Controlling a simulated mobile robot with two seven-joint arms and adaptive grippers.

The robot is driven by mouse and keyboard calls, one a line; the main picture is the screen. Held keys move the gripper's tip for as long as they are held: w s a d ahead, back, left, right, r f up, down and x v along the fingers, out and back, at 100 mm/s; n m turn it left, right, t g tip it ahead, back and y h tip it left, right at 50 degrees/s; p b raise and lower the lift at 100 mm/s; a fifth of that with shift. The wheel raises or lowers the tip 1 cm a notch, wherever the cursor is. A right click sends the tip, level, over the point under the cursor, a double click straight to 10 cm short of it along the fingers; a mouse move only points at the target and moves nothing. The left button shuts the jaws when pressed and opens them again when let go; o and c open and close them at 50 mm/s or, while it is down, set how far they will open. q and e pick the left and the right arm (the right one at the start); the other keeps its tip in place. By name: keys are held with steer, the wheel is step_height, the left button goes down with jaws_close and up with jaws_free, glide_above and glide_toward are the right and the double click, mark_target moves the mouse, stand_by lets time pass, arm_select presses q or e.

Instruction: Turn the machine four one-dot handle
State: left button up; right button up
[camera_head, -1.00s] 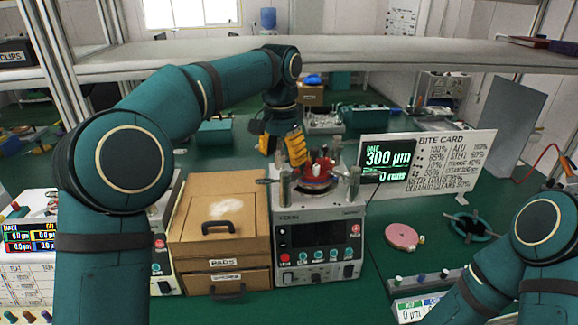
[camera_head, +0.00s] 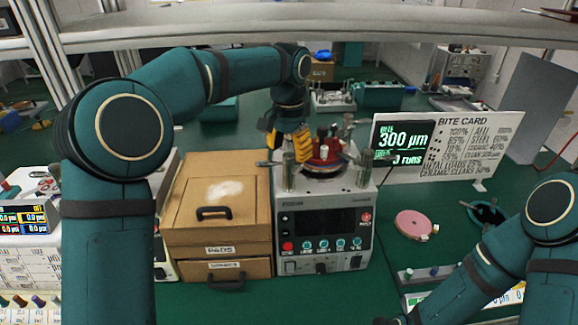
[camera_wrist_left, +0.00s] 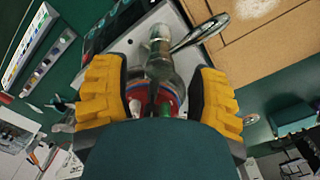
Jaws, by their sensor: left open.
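The lapping machine (camera_head: 323,222) stands in front of me, a grey box with a dark panel and a red and silver plate assembly (camera_head: 325,160) on top. Metal posts rise around the plate. The front-left post (camera_head: 289,172) carries a metal lever handle (camera_head: 268,163) pointing left. That lever handle (camera_wrist_left: 200,35) also shows in the left wrist view, beside its post (camera_wrist_left: 160,55), which lies between the finger lines. My left gripper (camera_head: 288,142) is open above the plate's left side, with yellow fingers apart and empty. Dot marks are too small to read. My right gripper is not seen.
A cardboard box (camera_head: 219,190) stands left of the machine. A display (camera_head: 402,140) reading 300 µm and a white bite card (camera_head: 465,150) stand behind to the right. A pink disc (camera_head: 413,224) lies on the green bench. A shelf (camera_head: 400,27) runs across the top.

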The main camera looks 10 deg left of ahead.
mark_target(289, 155)
arm_select(q)
steer(key=shift+f+b, duration=0.3)
steer(key=shift+f, duration=1.55)
steer(key=shift+c, duration=0.4)
